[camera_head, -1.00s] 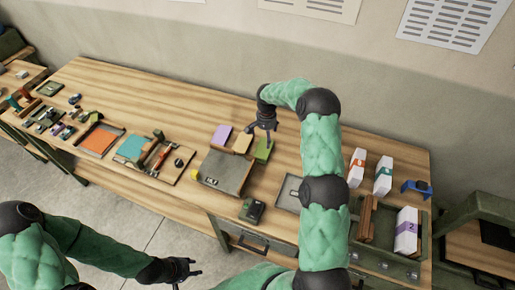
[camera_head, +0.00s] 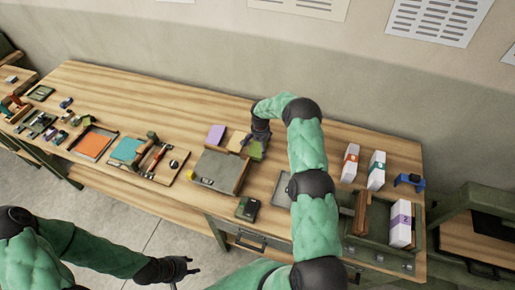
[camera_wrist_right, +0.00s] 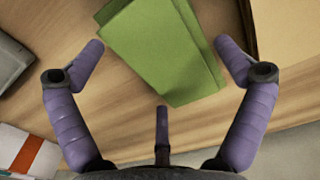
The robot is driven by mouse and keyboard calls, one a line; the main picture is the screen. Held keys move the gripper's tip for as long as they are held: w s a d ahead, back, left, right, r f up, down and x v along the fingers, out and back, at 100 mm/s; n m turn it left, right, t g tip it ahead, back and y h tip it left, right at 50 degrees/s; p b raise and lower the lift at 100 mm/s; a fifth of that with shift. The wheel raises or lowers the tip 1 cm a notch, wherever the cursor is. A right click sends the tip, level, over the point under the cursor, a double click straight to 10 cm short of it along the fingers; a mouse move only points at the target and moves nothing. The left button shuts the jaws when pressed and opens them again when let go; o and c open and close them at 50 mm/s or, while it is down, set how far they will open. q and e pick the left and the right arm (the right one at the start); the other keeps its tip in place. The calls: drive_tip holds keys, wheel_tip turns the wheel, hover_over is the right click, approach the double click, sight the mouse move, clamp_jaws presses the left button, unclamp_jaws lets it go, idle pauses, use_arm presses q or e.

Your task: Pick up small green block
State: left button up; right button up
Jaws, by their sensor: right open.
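The small green block (camera_head: 256,152) lies on the wooden table, at the right end of a row with a purple and a tan block. My right gripper (camera_head: 258,138) is over it, and its dark hand partly hides it in the head view. In the right wrist view the green block (camera_wrist_right: 165,45) lies between the spread purple fingers of the right gripper (camera_wrist_right: 157,62), which is open. I cannot tell whether the fingers touch it. My left gripper (camera_head: 190,268) hangs low in front of the table, away from the blocks; its jaw state is unclear.
The purple block (camera_head: 216,134) and tan block (camera_head: 238,142) stand close left of the green one. A grey board (camera_head: 220,172) lies in front. White boxes (camera_head: 350,163) and an open green tray (camera_head: 375,253) are at the right. The table's back left is clear.

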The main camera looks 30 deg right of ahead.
drive_tip(key=shift+f, duration=0.6)
drive_tip(key=c, duration=1.1)
drive_tip(key=shift+o, duration=0.2)
drive_tip(key=shift+r, duration=0.1)
